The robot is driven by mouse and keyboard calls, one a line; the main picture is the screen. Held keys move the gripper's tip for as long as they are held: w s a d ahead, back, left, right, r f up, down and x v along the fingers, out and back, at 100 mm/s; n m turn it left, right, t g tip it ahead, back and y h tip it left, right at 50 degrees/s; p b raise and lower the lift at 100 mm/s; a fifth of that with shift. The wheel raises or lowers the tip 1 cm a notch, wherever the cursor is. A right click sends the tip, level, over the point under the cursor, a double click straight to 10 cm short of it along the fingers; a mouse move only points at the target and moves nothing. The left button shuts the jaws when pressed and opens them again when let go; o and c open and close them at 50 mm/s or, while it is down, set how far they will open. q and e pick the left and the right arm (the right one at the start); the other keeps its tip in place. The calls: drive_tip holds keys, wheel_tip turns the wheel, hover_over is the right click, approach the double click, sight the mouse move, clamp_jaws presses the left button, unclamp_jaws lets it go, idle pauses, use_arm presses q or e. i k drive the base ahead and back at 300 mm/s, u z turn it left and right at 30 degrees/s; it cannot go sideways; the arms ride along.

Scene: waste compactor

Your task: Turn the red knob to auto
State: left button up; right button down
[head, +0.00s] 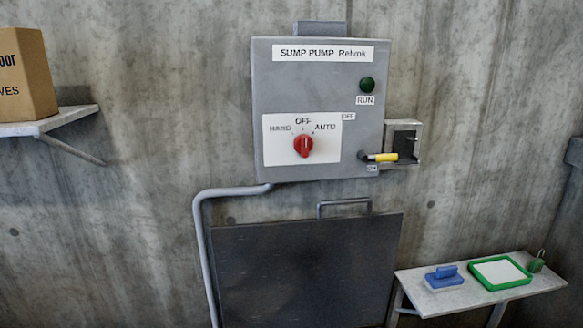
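The red knob (303,146) sits on a white label plate (328,153) at the lower left of the grey control box (262,90). The plate reads HAND at the left, OFF at the top and AUTO at the right. The knob's handle looks about upright, towards OFF. The box is headed SUMP PUMP and carries a dark green RUN lamp (367,84). Neither of my grippers shows in the head view.
A yellow-handled lever (382,157) sticks out at the box's lower right. A dark panel (300,265) with a handle stands below. A shelf (50,122) with a cardboard box (25,75) is at left. A small table (450,300) at lower right holds a green-rimmed tray (512,284).

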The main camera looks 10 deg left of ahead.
sight(304, 143)
drive_tip(key=z, duration=0.1)
drive_tip(key=k, duration=0.7)
drive_tip(key=u, duration=1.1)
drive_tip(key=i, duration=0.5)
drive_tip(key=z, duration=0.05)
